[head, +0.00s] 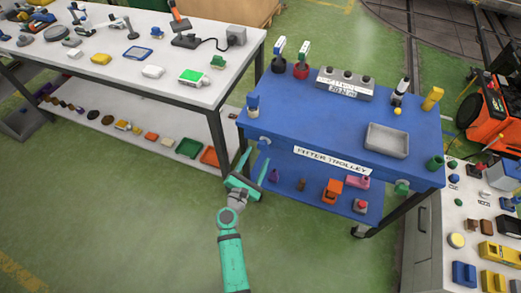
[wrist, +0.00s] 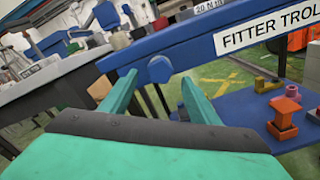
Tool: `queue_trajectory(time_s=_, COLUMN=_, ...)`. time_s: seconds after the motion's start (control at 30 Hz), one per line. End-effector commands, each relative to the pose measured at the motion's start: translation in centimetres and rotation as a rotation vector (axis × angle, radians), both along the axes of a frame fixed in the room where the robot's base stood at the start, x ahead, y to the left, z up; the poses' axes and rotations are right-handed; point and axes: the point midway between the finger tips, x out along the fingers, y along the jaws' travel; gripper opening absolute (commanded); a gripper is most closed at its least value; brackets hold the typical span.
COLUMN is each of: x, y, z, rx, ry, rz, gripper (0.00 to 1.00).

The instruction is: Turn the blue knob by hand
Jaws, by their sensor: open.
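The blue knob (wrist: 160,68) is a faceted knob on the front edge of the blue trolley, left of the "FITTER TROLLEY" label. In the head view it is a small pale-blue shape (head: 264,143) near the trolley's left front corner. My teal gripper (head: 254,163) is just in front of and below that corner. In the wrist view my gripper (wrist: 158,88) is open and empty, one finger on each side of the knob's line. The knob shows slightly beyond the fingertips; I cannot tell if they touch it.
The blue trolley (head: 340,115) carries a grey tray (head: 387,141), a socket box (head: 345,82) and several tools. Its lower shelf (head: 290,178) holds an orange item (head: 332,190). A white workbench (head: 110,70) stands left. Green floor (head: 130,200) is clear in front.

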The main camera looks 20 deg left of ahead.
Motion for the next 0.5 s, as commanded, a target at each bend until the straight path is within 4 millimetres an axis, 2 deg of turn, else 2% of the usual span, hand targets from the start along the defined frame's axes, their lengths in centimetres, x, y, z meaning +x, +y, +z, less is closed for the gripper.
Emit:
queue_trajectory(time_s=0.03, x=1.0, y=-0.1, z=0.1, rx=-0.001, ry=-0.002, rz=-0.001, gripper=0.56)
queue_trajectory(time_s=0.2, x=3.4, y=-0.1, z=0.0, rx=0.000, ry=0.000, rz=0.001, gripper=0.56)
queue_trajectory(time_s=0.5, x=4.9, y=-0.2, z=0.0, rx=0.000, ry=0.001, rz=0.000, gripper=0.56)
